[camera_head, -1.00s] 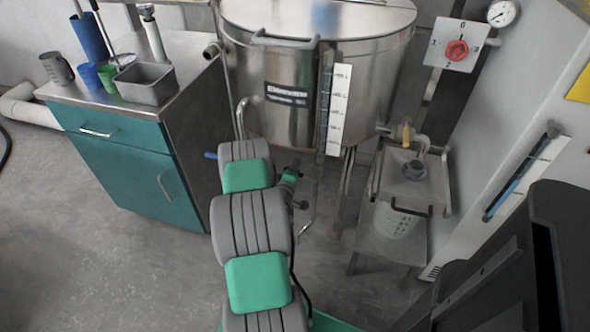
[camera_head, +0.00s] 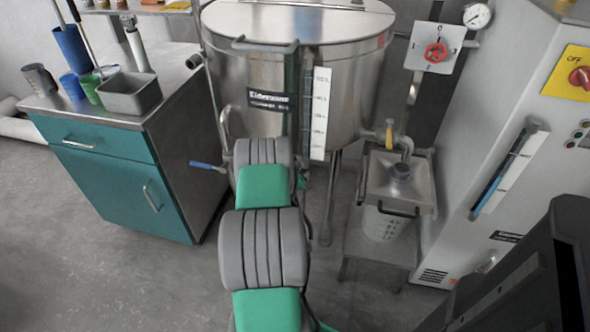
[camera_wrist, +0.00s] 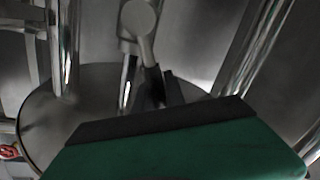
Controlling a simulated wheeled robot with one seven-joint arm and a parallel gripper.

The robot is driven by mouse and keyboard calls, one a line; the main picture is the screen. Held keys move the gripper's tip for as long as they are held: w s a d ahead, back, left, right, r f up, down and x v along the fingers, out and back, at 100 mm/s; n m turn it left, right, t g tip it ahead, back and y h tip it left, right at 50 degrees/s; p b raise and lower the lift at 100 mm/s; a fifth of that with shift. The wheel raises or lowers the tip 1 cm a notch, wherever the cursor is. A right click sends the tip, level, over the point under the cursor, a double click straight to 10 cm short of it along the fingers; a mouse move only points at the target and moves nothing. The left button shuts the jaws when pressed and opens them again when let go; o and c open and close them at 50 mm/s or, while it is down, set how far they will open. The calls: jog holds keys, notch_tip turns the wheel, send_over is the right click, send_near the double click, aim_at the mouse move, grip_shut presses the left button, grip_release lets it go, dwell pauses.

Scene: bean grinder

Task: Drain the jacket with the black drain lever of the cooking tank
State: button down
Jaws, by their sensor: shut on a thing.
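The steel cooking tank (camera_head: 285,95) stands on legs beyond my arm in the head view. My arm covers the area under its front, so the drain lever and my gripper's fingers are hidden there. In the wrist view, my gripper (camera_wrist: 158,88) has its dark fingers closed around the end of the drain lever (camera_wrist: 147,50). The lever hangs from a round valve fitting (camera_wrist: 138,17) under the tank. Its gripped end is hidden between the fingers, and its colour is hard to tell in the shadow.
A blue-handled lever (camera_head: 203,165) sticks out left of the tank. A grey control cabinet (camera_head: 510,150) is far right. Tank legs flank my gripper closely.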

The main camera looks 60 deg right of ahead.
jog(key=shift+s+r+m, duration=0.15)
jog(key=shift+s+m, duration=0.15)
jog(key=shift+m, duration=0.3)
jog(key=shift+s, duration=0.1)
jog(key=c, duration=1.4)
grip_release()
jog(key=shift+d+r, duration=0.1)
